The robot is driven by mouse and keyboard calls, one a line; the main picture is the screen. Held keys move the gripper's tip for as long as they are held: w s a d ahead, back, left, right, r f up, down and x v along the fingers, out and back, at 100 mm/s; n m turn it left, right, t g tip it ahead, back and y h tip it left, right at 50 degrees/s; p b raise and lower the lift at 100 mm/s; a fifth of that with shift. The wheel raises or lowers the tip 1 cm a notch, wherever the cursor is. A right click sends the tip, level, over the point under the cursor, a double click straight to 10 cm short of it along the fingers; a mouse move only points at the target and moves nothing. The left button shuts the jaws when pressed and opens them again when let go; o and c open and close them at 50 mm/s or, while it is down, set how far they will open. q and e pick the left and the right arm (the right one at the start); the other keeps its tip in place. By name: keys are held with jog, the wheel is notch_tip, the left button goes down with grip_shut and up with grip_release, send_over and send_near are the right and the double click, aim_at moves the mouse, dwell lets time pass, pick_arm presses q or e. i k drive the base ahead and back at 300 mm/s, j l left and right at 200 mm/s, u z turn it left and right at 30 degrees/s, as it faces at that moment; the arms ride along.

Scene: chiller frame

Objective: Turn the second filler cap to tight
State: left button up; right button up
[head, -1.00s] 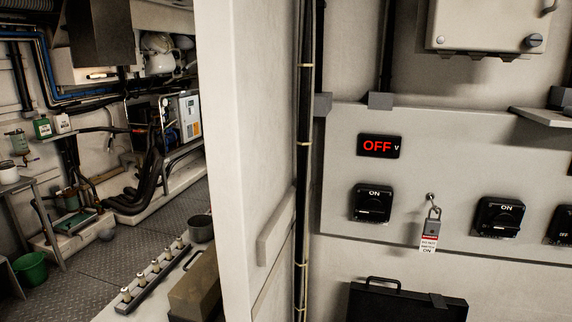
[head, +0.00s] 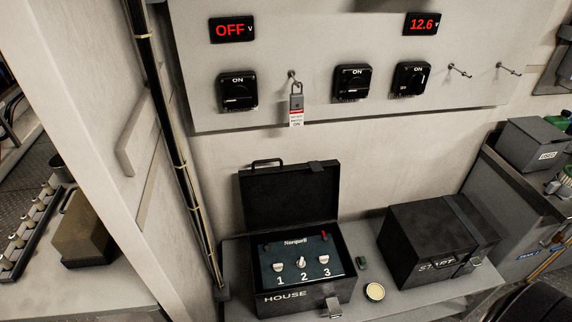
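The open black HOUSE box (head: 290,297) sits on the grey bench, its lid standing up behind it. Inside is a dark panel with three pale filler caps in a row, numbered 1, 2 and 3. The second filler cap (head: 300,262) is in the middle, above the number 2. Its wing looks closer to upright in the picture, while cap 1 (head: 278,267) and cap 3 (head: 324,259) look more crosswise. All are small, so exact angles are hard to tell. Neither of my grippers is in view.
A closed black START box (head: 435,240) stands to the right. A small round yellowish tin (head: 375,292) lies between the boxes. Switches and a padlock (head: 296,98) are on the wall panel (head: 330,30) above. A pale partition (head: 110,130) rises at left.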

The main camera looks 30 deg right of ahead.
aim_at(301, 263)
jog(key=z, duration=0.95)
